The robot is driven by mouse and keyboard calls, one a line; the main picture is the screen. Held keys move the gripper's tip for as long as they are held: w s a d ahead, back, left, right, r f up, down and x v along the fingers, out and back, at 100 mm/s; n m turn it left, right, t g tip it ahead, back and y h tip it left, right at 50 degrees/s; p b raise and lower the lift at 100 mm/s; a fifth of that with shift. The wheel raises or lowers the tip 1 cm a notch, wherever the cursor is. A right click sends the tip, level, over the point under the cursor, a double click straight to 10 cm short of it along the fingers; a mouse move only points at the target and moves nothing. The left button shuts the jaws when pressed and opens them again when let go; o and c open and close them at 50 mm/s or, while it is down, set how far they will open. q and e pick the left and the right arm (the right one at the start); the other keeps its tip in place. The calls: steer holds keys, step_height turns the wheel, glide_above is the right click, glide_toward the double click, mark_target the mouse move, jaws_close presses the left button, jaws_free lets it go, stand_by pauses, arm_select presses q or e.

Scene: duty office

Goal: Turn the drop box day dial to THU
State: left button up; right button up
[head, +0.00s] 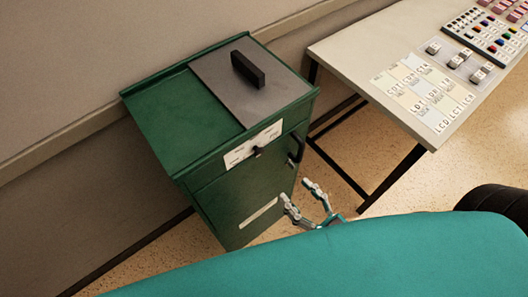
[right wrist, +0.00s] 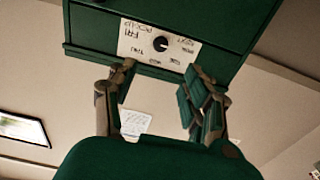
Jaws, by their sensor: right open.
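The green drop box (head: 155,105) stands against the wall. On the upper part of its front is a white label plate (head: 238,154) with a small black day dial (head: 257,151). In the right wrist view the dial (right wrist: 160,44) sits on the plate (right wrist: 132,38), with day names around it upside down, FRI and THU on the left. I cannot tell for sure which day its pointer marks. My right gripper (head: 296,191) is open and empty, in front of the box and below the dial, apart from it. The right wrist view shows its spread fingers (right wrist: 158,85). My left gripper is out of view.
The box has a grey lid (head: 222,88) with a black handle (head: 248,69), and a dark door handle (head: 297,148) right of the dial. A table (head: 345,50) with label cards (head: 425,90) stands to the right. Bare floor lies between.

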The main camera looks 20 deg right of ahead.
mark_target(261, 153)
steer(key=p+x, duration=0.2)
steer(key=x, duration=0.9)
steer(key=shift+w+a, duration=0.1)
steer(key=shift+w, duration=0.25)
steer(key=shift+w+a, duration=0.15)
steer(key=shift+w, duration=0.25)
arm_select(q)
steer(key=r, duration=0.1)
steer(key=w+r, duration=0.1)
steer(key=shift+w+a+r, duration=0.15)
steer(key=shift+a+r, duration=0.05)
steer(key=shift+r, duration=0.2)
arm_select(e)
steer(key=shift+f, duration=0.1)
jaws_close()
